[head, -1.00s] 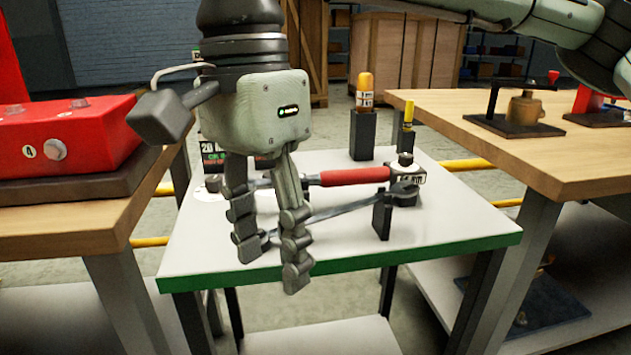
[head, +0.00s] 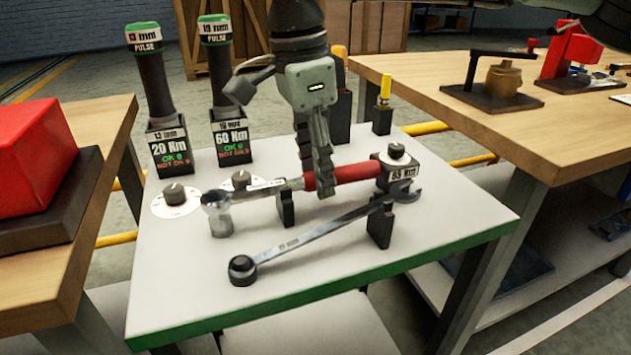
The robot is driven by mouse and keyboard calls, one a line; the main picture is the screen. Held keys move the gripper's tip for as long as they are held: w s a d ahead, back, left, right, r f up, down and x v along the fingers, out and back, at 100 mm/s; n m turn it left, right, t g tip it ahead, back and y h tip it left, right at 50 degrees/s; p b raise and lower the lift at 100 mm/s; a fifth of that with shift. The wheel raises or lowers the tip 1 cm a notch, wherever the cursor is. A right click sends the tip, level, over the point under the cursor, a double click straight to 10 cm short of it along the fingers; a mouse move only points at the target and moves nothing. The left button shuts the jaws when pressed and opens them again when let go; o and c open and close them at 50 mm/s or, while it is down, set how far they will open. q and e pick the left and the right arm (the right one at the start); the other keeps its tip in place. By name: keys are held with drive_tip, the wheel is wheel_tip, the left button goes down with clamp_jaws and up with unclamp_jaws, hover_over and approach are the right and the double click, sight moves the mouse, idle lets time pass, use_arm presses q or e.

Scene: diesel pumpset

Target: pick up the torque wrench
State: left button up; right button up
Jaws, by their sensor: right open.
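My left gripper is not in view.
A long spanner (head: 310,237) lies in front, propped on a black post (head: 380,228). Two pulse tools (head: 152,85) (head: 222,85) stand behind left in labelled holders. A yellow-topped tool (head: 385,90) stands behind right. The white table's (head: 180,300) front left is clear.

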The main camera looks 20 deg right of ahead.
drive_tip(key=shift+f, duration=0.65)
clamp_jaws()
drive_tip(key=shift+r, duration=0.1)
